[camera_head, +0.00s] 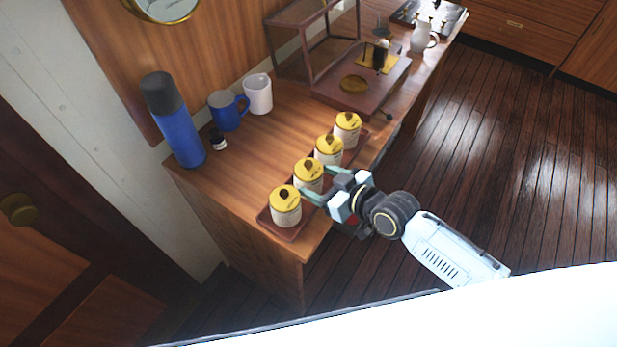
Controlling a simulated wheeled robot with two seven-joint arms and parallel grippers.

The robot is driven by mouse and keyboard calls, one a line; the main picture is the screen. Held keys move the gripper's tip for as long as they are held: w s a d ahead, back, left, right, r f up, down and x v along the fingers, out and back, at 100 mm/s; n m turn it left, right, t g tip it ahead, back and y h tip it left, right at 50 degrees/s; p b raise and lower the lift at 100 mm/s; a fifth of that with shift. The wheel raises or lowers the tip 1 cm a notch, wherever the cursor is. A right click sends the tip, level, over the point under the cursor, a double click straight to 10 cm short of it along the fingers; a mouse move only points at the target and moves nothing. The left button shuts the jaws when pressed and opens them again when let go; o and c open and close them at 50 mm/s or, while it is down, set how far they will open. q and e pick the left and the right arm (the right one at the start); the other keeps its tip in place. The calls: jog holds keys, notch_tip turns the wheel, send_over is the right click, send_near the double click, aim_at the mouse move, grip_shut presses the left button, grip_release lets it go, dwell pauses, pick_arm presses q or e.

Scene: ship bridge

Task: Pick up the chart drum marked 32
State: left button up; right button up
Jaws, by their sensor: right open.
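Several cream chart drums with yellow tops and dark knobs stand upright in a row on a reddish-brown tray (264,218). They are the front drum (286,208), the second drum (308,177), the third drum (329,151) and the back drum (347,129). Marks on the tops are too small to read, so I cannot tell which is 32. My right gripper (319,183) is open, with greenish fingers pointing left at the second drum. One finger is by its near side, the other by its far side; I cannot tell whether they touch it. My left gripper is out of view.
The tray lies along the right edge of a wooden counter (232,186). A blue flask (180,128), a small dark jar (218,141), a blue mug (227,111) and a white mug (258,94) stand at left. Behind are an instrument on a wooden base (388,84) and a white jug (422,37).

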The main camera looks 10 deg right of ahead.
aim_at(308, 178)
jog(key=shift+f+x, duration=0.15)
jog(key=shift+x, duration=1.05)
jog(key=shift+f+x, duration=0.15)
jog(key=shift+x, duration=1.05)
jog(key=shift+s+d, duration=0.1)
jog(key=shift+d, duration=0.1)
jog(key=shift+c, duration=0.4)
